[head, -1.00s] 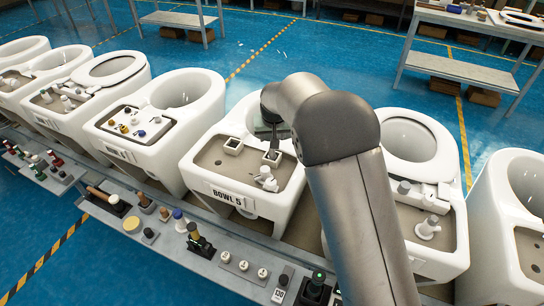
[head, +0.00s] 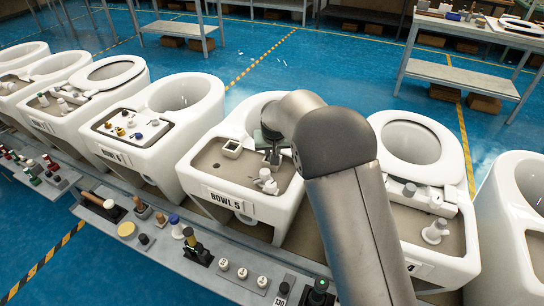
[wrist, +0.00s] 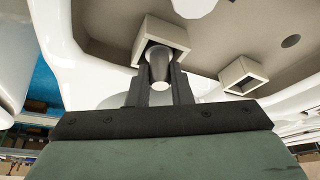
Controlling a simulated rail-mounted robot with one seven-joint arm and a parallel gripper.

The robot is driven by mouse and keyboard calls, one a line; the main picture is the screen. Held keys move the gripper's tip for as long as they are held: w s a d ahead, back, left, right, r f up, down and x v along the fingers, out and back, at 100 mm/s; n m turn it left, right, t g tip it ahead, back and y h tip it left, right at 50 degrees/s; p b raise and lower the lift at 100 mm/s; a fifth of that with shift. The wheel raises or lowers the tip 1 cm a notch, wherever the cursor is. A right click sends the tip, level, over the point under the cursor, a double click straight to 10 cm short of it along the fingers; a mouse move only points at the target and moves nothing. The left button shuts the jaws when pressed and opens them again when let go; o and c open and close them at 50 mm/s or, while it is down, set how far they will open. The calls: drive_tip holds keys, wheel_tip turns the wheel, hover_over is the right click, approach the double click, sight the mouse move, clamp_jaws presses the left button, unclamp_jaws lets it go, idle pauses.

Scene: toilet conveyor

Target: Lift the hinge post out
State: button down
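On the bowl marked BOWL 5 (head: 235,200), my gripper (head: 273,158) is at the right one of two square white sockets. In the wrist view, my gripper (wrist: 159,72) has its two dark fingers along both sides of a grey, rounded hinge post (wrist: 159,70), apparently pressed on it. The post stands at the opening of a square socket (wrist: 175,32); how deep it sits is hidden by the fingers. The other square socket (head: 232,149) shows to the left in the head view and looks empty; it also shows in the wrist view (wrist: 243,76).
A white fitting (head: 266,181) stands close to the gripper on the same deck. Neighbouring bowls (head: 128,143) line the conveyor on both sides. A grey ledge (head: 205,245) with several small parts runs in front. My arm hides part of the right side.

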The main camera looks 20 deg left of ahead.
drive_tip(key=shift+r, duration=0.7)
idle(0.5)
drive_tip(key=shift+r+p, duration=1.6)
drive_tip(key=shift+r, duration=1.05)
